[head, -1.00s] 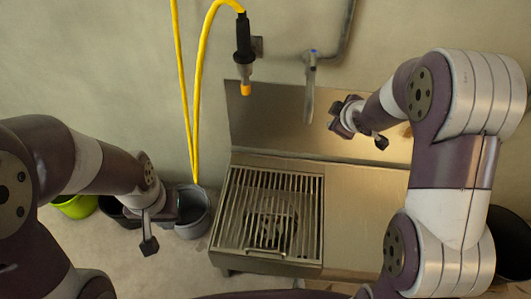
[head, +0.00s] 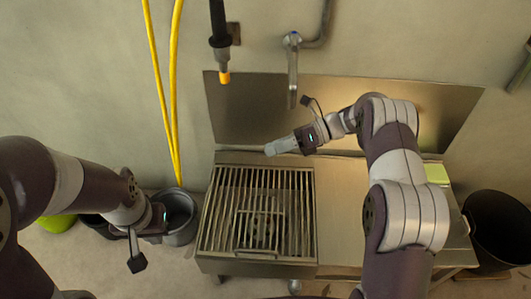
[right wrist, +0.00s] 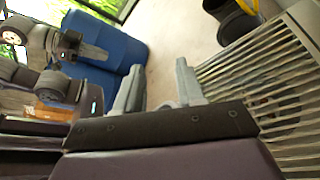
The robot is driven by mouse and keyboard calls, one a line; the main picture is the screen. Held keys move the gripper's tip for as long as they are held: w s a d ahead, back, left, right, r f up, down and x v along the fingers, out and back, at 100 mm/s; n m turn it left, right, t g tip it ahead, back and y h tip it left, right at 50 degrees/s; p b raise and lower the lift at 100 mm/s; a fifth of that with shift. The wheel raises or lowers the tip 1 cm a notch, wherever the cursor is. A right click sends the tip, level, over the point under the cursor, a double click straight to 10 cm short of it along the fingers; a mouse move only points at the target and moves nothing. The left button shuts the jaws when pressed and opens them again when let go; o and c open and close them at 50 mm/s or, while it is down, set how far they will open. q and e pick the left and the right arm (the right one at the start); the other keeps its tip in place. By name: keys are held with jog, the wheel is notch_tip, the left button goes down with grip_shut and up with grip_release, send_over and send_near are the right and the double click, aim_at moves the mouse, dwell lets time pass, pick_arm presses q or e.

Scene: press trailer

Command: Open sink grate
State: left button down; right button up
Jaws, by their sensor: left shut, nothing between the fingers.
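The sink grate (head: 285,190) is a panel of metal bars lying over the basin at the left of the steel sink unit. A raised wire handle (head: 258,213) shows in its middle. My right gripper (head: 272,149) is above the grate's back edge, pointing left, apart from the bars. In the right wrist view its two grey fingers (right wrist: 158,85) stand apart with nothing between them, and the grate (right wrist: 270,85) is at the right. My left gripper (head: 160,217) is shut and empty, left of the sink near a grey bucket; its fingertips are hard to make out.
The grey bucket (head: 181,215) stands left of the sink. A tap (head: 291,70) and a spray nozzle (head: 220,45) with a yellow hose (head: 165,110) hang at the wall. A steel counter (head: 342,200) lies right of the grate, with a black bin (head: 497,230) beyond.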

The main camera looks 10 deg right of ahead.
jog(key=shift+x, duration=1.45)
grip_shut()
grip_release()
jog(key=shift+d, duration=0.1)
jog(key=p+v, duration=0.2)
jog(key=v, duration=1)
jog(key=shift+d, duration=0.25)
jog(key=shift+r, duration=0.15)
jog(key=shift+c, duration=0.3)
